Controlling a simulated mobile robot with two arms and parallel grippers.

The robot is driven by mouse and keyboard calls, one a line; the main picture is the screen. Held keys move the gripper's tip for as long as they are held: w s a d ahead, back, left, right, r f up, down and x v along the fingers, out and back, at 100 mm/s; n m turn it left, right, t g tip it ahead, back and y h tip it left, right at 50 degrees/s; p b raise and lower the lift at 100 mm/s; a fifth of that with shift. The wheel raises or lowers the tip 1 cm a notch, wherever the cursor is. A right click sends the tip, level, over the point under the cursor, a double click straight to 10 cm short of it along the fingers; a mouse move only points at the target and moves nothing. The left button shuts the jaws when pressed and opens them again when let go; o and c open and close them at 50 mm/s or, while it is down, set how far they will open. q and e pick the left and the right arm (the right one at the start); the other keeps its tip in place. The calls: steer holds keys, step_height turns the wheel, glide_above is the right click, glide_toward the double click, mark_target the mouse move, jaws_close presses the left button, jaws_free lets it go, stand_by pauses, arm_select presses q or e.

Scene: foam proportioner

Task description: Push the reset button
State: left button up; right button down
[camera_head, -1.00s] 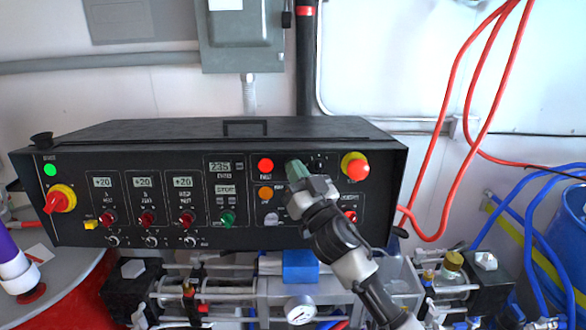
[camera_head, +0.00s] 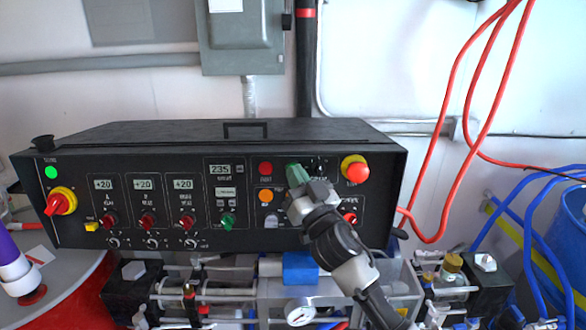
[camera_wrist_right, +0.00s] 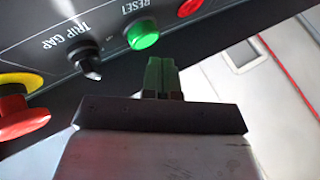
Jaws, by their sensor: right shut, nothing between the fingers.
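The green reset button (camera_wrist_right: 142,34), labelled RESET, is on the black control panel (camera_head: 80,232) and shows clearly in the right wrist view. My right gripper (camera_wrist_right: 163,76) is shut and empty, with green fingertips just beside the button in that view; whether they touch it I cannot tell. In the head view my right gripper (camera_head: 298,176) is in front of the panel's right half, between a red button (camera_head: 265,168) and the yellow-ringed red emergency stop (camera_head: 355,168). There the reset button cannot be told apart from the green fingertips. My left gripper is not in view.
A black knob (camera_wrist_right: 87,62) labelled TRIP GAP and the emergency stop (camera_wrist_right: 20,112) sit close by. An orange button (camera_head: 265,196) is left of the gripper. Red hoses (camera_head: 453,110) hang at right.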

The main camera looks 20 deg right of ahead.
steer(key=shift+s, duration=0.1)
steer(key=shift+s+a+r+p, duration=0.15)
steer(key=shift+s+a+p, duration=0.15)
steer(key=shift+s, duration=0.45)
steer(key=shift+s+a+r+p, duration=0.15)
steer(key=shift+s+p, duration=0.2)
steer(key=shift+s, duration=0.45)
steer(key=shift+s+a+r+p, duration=0.15)
steer(key=shift+s+a+p, duration=0.15)
steer(key=shift+s, duration=0.45)
